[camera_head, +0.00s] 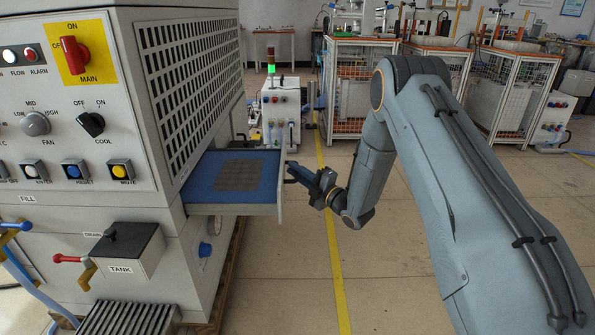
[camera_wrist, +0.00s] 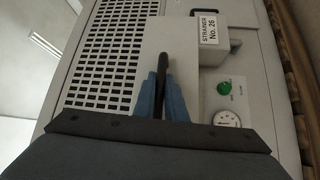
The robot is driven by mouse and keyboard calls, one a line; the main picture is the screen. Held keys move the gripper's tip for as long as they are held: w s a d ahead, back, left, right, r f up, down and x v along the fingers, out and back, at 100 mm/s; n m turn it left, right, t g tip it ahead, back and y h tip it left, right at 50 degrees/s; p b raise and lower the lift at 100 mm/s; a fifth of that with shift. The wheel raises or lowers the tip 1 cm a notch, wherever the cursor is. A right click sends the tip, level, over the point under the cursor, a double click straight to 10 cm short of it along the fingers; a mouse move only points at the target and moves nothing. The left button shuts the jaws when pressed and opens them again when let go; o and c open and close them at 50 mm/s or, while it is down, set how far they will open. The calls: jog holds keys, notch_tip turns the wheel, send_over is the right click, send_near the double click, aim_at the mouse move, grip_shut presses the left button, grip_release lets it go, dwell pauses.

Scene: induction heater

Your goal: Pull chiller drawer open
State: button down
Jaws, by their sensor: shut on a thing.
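The chiller drawer (camera_head: 235,209) sticks out of the right side of the big grey machine, below its vent grille. It stands open, and its blue inside with a dark grey mesh square shows from above. Its pale front also shows in the wrist view (camera_wrist: 181,50). My gripper (camera_head: 293,174) is at the drawer's outer end. In the wrist view, the two blue fingers of my gripper (camera_wrist: 160,98) are shut on the black bar handle (camera_wrist: 160,70), one on each side. The part of the handle between the fingers is partly hidden.
The chiller cabinet (camera_head: 80,130) carries knobs, buttons and a red main switch. A tank box (camera_head: 125,250) juts out low on its front. Wire-sided carts (camera_head: 360,85) and a small unit with a green light (camera_head: 281,105) stand behind. The floor right of the drawer is clear.

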jog(key=c, duration=2.1)
grip_release()
jog(key=shift+d, duration=0.1)
jog(key=p+v, duration=0.1)
jog(key=v, duration=0.6)
jog(key=shift+s+d, duration=0.15)
jog(key=shift+s, duration=0.15)
